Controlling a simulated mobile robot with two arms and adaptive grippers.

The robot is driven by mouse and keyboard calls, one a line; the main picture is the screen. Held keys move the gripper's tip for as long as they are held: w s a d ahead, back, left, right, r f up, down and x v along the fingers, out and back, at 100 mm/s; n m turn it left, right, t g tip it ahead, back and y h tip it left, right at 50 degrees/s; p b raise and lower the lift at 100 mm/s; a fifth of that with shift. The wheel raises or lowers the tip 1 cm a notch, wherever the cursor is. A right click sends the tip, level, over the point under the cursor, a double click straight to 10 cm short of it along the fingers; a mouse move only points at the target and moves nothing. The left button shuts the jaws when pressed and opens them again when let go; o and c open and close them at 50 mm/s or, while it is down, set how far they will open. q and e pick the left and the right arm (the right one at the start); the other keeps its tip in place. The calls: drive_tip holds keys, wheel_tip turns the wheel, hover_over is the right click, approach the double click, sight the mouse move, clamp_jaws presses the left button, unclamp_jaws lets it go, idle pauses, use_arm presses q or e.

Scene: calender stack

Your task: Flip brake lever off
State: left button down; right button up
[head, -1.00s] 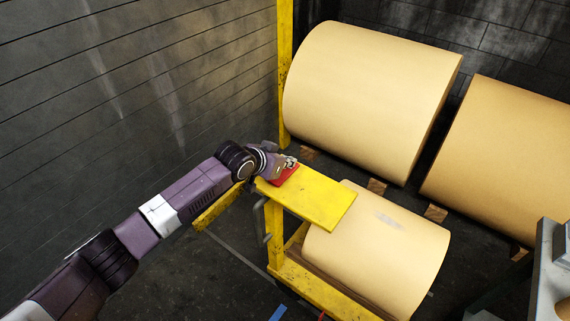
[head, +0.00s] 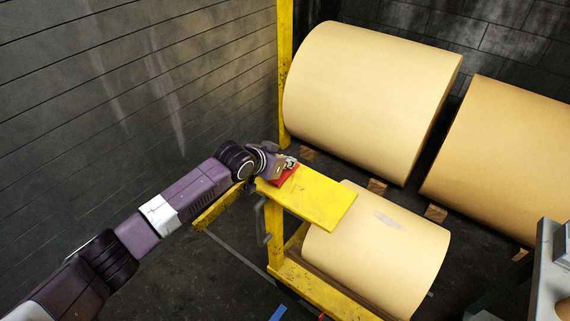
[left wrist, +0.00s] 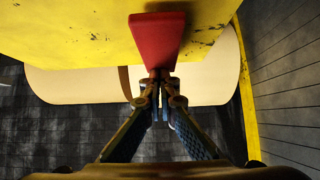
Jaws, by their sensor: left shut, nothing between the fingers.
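The red brake lever (head: 286,176) sits at the far left end of the yellow plate on the yellow stand. In the left wrist view the red lever (left wrist: 157,38) stands out against the yellow plate, straight ahead of my fingers. My left gripper (head: 288,163) is at the lever, with its fingertips shut together. In the left wrist view the shut fingertips (left wrist: 160,80) meet at the narrow end of the lever; whether they press on it I cannot tell. Part of the lever is hidden behind the gripper in the head view. My right gripper is not in view.
The yellow plate (head: 322,203) extends right from the lever above a small tan roll (head: 390,255). Large tan rolls (head: 370,90) lie behind on wooden blocks. A yellow post (head: 285,70) stands near the dark wall (head: 120,80) at left. A grey machine part (head: 552,270) is at the right edge.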

sight(288, 169)
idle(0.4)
use_arm(q)
wheel_tip(288, 169, up, 4)
drive_tip(key=p, duration=0.4)
drive_tip(key=shift+r, duration=0.25)
drive_tip(key=shift+s+a, duration=0.2)
drive_tip(key=shift+s, duration=0.05)
drive_tip(key=b+v, duration=0.2)
drive_tip(key=v, duration=0.7)
drive_tip(key=shift+w+d+r+b, duration=0.15)
drive_tip(key=shift+w+r+b, duration=0.05)
drive_tip(key=shift+r+b, duration=0.2)
